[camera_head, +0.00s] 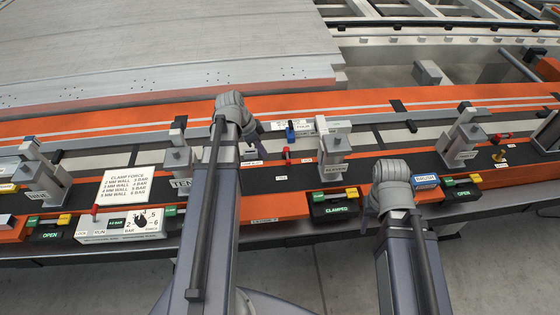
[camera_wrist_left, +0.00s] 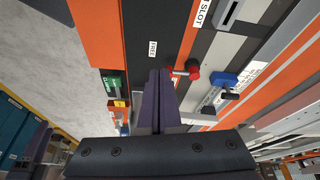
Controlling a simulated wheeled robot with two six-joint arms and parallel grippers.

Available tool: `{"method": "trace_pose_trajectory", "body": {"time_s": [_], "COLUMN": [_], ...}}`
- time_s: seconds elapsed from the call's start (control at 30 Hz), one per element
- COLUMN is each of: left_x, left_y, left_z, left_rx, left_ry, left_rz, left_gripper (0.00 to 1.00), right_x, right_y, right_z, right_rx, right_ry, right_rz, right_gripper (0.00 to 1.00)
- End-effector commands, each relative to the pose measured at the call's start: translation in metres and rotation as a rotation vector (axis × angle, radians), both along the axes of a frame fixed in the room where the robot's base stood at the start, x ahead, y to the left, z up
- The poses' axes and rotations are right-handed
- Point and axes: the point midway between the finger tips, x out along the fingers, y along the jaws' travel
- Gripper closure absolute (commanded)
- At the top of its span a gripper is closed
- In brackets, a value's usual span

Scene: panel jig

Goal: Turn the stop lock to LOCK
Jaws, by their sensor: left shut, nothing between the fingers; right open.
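The stop lock, a small red-handled lever (camera_head: 287,154), stands on the dark strip of the jig. A FREE label (camera_head: 252,163) lies to its left and another small label (camera_head: 308,160) to its right. In the left wrist view the red lever (camera_wrist_left: 193,75) is just right of my fingertips, with the FREE label (camera_wrist_left: 152,48) above them. My left gripper (camera_wrist_left: 160,74) is shut and empty, close beside the lever; contact cannot be told. In the head view its hand (camera_head: 256,128) is left of the lever. My right gripper (camera_head: 378,205) is at the front edge, its fingers mostly hidden by the wrist.
A blue-handled part (camera_head: 290,131) stands behind the lever. A grey clamp post (camera_head: 335,150) is to its right. A gauge box (camera_head: 125,223) with a sign stands at left. A blue brush (camera_head: 426,181) lies at right.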

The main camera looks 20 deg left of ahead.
Motion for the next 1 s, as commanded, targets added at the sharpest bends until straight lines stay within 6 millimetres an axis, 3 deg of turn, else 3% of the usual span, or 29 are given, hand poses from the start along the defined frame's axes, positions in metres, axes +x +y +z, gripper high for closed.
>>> {"method": "trace_pose_trajectory", "body": {"time_s": [0.2,0.6,1.0], "left_x": [0.001,0.001,0.014], "left_y": [0.019,0.019,0.005], "left_z": [0.002,-0.001,-0.052], "left_rx": [-0.001,-0.002,-0.001], "left_ry": [-0.035,-0.036,-0.036], "left_rz": [-0.019,-0.021,-0.022], "left_gripper": [1.00,1.00,1.00], "right_x": [0.000,0.000,0.000], "right_y": [0.000,0.000,0.000], "right_z": [0.000,-0.003,-0.054], "right_rx": [0.000,0.000,0.000], "right_ry": [0.000,0.000,0.000], "right_rz": [0.000,0.000,0.000], "right_gripper": [0.50,0.50,0.50]}}
